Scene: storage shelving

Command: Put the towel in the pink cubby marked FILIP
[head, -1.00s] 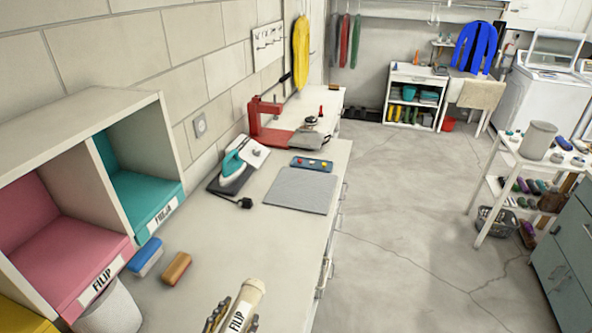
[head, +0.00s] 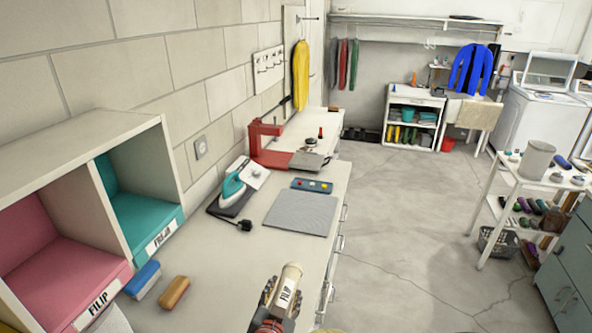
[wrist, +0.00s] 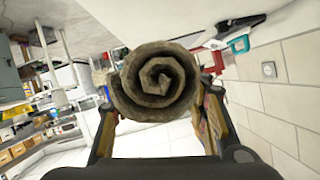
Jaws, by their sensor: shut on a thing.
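The towel (head: 292,274) is a cream roll with a FILIP label, near the bottom centre of the head view. My gripper (head: 283,292) is shut on it, a finger on each side. In the wrist view, the towel's spiral end (wrist: 157,80) shows between the fingers. The pink cubby (head: 62,277) is at the lower left of the head view, with a FILIP label on its front edge. My gripper is to the right of it, apart from it. No towel shows in the visible part of the cubby.
A teal cubby (head: 140,222) with a similar label adjoins the pink one. A blue brush (head: 143,280) and a brown brush (head: 174,293) lie on the counter before the cubbies. An iron (head: 232,190) and a grey mat (head: 300,214) are further back.

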